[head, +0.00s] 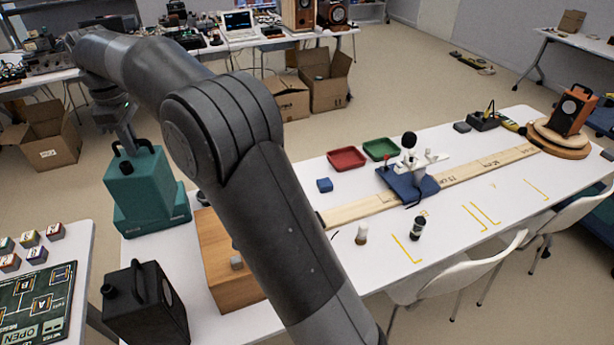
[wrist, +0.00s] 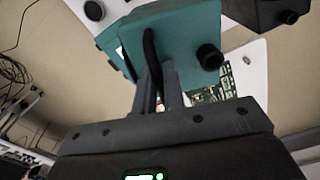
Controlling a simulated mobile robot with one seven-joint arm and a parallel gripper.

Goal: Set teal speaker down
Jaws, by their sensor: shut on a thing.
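My gripper (head: 124,143) comes down from above and is shut on this handle. In the wrist view the speaker (wrist: 183,32) fills the top middle, with the fingers (wrist: 158,88) closed around the black handle (wrist: 151,52). Right under the speaker in the head view is a wider teal block (head: 155,216) at the table's left end. I cannot tell whether the two touch.
A black speaker (head: 146,308) stands in front, and a wooden box (head: 222,258) stands to the right. A red tray (head: 346,159), a green tray (head: 381,149) and a small blue block (head: 324,185) lie farther along the table. A board with cubes (head: 38,305) is on another table at the left.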

